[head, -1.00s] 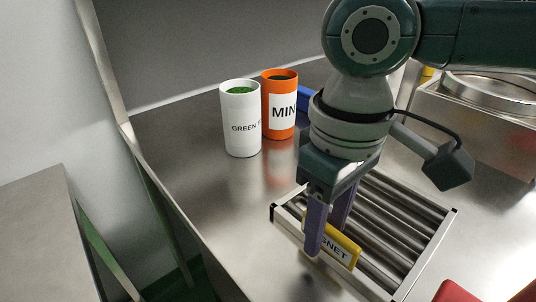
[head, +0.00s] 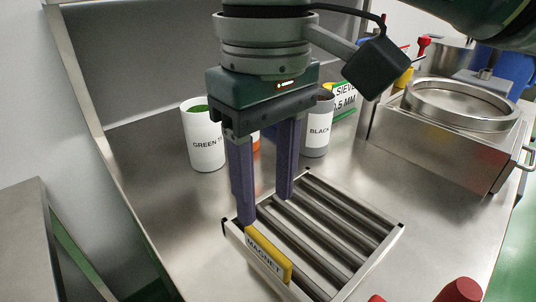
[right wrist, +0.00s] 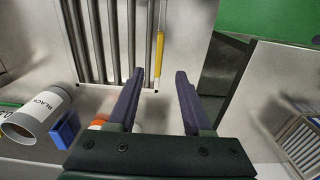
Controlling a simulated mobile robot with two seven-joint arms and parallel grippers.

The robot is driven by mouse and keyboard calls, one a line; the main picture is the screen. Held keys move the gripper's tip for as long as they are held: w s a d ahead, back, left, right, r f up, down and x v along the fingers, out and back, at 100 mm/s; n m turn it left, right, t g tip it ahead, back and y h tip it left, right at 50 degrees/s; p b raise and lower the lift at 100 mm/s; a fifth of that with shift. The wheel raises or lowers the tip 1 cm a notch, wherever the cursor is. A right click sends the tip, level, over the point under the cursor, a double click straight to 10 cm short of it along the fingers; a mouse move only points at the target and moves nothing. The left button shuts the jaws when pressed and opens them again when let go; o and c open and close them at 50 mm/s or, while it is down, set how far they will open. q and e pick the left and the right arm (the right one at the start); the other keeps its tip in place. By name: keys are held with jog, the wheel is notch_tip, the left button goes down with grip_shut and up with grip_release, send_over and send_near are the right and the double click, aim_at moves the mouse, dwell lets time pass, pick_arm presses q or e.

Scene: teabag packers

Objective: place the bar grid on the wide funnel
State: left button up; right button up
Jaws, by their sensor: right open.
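The bar grid (head: 318,238) is a shallow steel frame with several round bars and a yellow plate reading MAGNET (head: 268,257) on its near left side. It lies flat on the steel table. Whether the plate is between the fingers in depth I cannot tell. I cannot identify the wide funnel. My left gripper is not in view.
A white GREEN can (head: 203,135) and a BLACK can (head: 318,130) stand behind my gripper, which partly hides an orange can. A steel box (head: 440,140) with a round rim (head: 462,105) stands at the right. Red objects (head: 460,291) show at the bottom edge. Table left of the grid is bare.

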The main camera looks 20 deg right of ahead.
aim_at(267, 243)
jog(key=shift+s+f, duration=0.2)
jog(key=shift+f, duration=0.55)
notch_tip(267, 243, down, 3)
jog(key=shift+w+a+r+b, duration=0.15)
jog(key=shift+r+b, duration=0.05)
jog(key=shift+b, duration=0.15)
jog(key=shift+f, duration=0.35)
jog(key=f, duration=0.3)
jog(key=f+b, duration=0.1)
jog(key=f, duration=0.1)
jog(key=shift+w+d+f, duration=0.1)
jog(key=shift+d+f, duration=0.1)
jog(key=shift+d, duration=0.05)
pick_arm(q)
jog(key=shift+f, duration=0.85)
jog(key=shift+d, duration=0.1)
pick_arm(e)
grip_shut()
jog(key=shift+r, duration=0.1)
